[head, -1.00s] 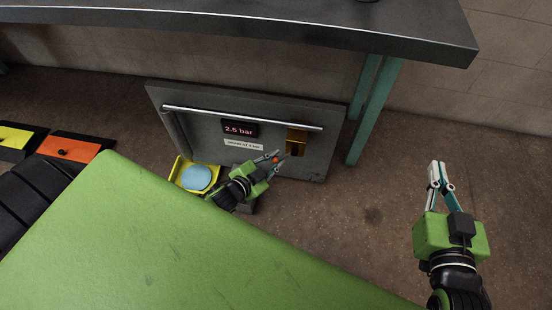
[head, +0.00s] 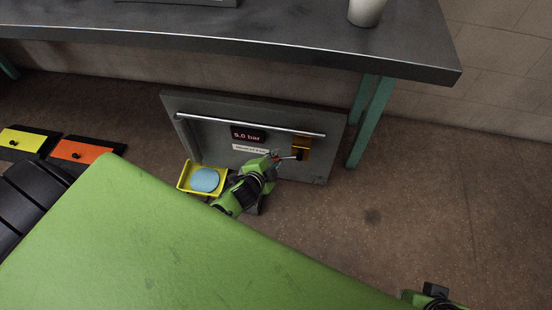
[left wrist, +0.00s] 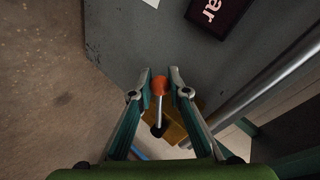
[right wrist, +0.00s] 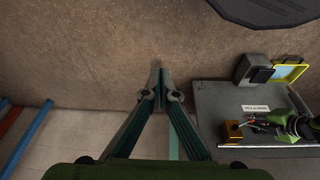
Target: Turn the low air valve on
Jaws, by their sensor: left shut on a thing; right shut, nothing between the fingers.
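The low air valve is a brass block (head: 301,143) at the right of a grey panel (head: 210,125) standing under the bench. It has a thin lever with an orange-red knob (left wrist: 160,86). My left gripper (head: 278,157) is at the lever. In the left wrist view its fingertips are shut on the knob, one on each side. The panel's display (head: 248,136) reads 5.0 bar. My right gripper (right wrist: 157,82) is shut and empty, above the floor away from the panel. In the head view only its body shows at the bottom edge.
A silver rail (head: 250,124) runs across the panel close to the valve. A yellow tray (head: 181,181) with a blue disc (head: 204,180) is left of my left gripper. The dark bench (head: 300,44) overhangs, with a green leg (head: 368,125) at right. Floor at right is clear.

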